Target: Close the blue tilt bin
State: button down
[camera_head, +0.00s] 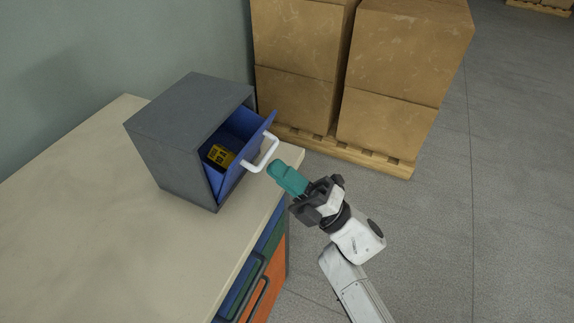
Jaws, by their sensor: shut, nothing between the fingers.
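The blue tilt bin (229,178) sits in a dark grey housing (183,125) on the bench. Its front leans outward at the top, so the bin is open. A white handle (264,158) sticks out from the blue front. A small yellow and black item (220,155) lies inside the bin. My gripper (277,170), with teal fingers, is shut and empty. Its fingertips are just right of the handle in the picture; I cannot tell whether they touch it.
The housing stands on a beige bench top (90,220), clear to its left and front. Green and orange drawers (262,285) with dark handles are below the bench edge. Large cardboard boxes (400,60) stand on a wooden pallet (375,160) behind. Grey floor is free at right.

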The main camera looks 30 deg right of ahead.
aim_at(252, 145)
jog(key=shift+w+a+r+g+h+p, duration=0.1)
jog(key=shift+w+r+g+h+p, duration=0.25)
jog(key=shift+p, duration=0.55)
jog(key=shift+a+r+g+h+p, duration=0.1)
jog(key=shift+a+r+g+p, duration=0.1)
jog(key=shift+r+p, duration=0.55)
jog(key=shift+w+a+r+g+h+p, duration=0.1)
jog(key=shift+w+r+g+h+p, duration=0.15)
jog(key=shift+p, duration=0.75)
jog(key=w+r+g+p, duration=0.1)
jog(key=p, duration=0.2)
jog(key=shift+a+h+p, duration=0.35)
jog(key=shift+h+p, duration=0.05)
jog(key=shift+w+a+r+p, duration=0.35)
jog(key=shift+w+p, duration=0.1)
jog(key=shift+p, duration=0.25)
jog(key=shift+w+a+r, duration=0.1)
